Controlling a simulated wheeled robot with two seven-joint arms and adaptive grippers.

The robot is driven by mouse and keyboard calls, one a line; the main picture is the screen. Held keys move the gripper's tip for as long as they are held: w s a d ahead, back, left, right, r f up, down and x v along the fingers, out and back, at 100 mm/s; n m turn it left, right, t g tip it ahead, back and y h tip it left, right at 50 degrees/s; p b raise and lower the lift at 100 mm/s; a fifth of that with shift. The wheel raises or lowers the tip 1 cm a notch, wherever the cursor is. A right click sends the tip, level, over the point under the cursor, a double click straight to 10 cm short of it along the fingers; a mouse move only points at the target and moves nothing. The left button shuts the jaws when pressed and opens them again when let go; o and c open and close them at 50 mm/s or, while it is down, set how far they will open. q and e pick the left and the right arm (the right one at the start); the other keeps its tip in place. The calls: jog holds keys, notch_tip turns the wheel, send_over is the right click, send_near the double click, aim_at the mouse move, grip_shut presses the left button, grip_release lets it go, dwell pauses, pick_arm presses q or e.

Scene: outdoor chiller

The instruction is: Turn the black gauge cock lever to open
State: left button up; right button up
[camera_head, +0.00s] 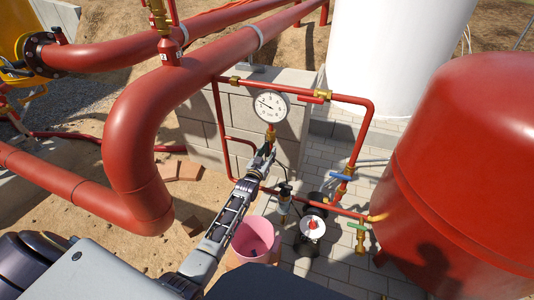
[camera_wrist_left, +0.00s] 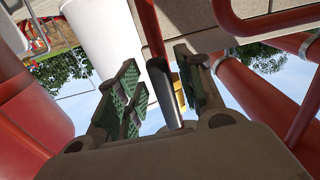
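The round white pressure gauge (camera_head: 270,106) stands on a red pipe, with a brass fitting under it. My left gripper (camera_head: 264,156) is just below that fitting in the head view. In the left wrist view the black lever (camera_wrist_left: 164,92) lies between the two green-padded fingers of this gripper (camera_wrist_left: 158,66). The fingers are apart, with a visible gap to the lever on the left side. The lever looks close to the right finger; I cannot tell if they touch. In the head view the gripper hides the lever. My right gripper is not in view.
A thin red pipe loop (camera_head: 356,150) with a red-handled valve (camera_head: 314,99) and a blue-handled valve (camera_head: 341,176) surrounds the gauge. A grey block wall (camera_head: 297,118) stands behind. A pink bucket (camera_head: 253,238) sits below my left arm. A large red tank (camera_head: 465,150) is at right.

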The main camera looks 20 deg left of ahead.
pick_arm(q)
jog(key=shift+s, duration=0.1)
dwell(0.3)
jog(key=s, duration=1.1)
jog(key=shift+s+d, duration=0.35)
jog(key=shift+s, duration=0.05)
dwell(0.3)
dwell(0.6)
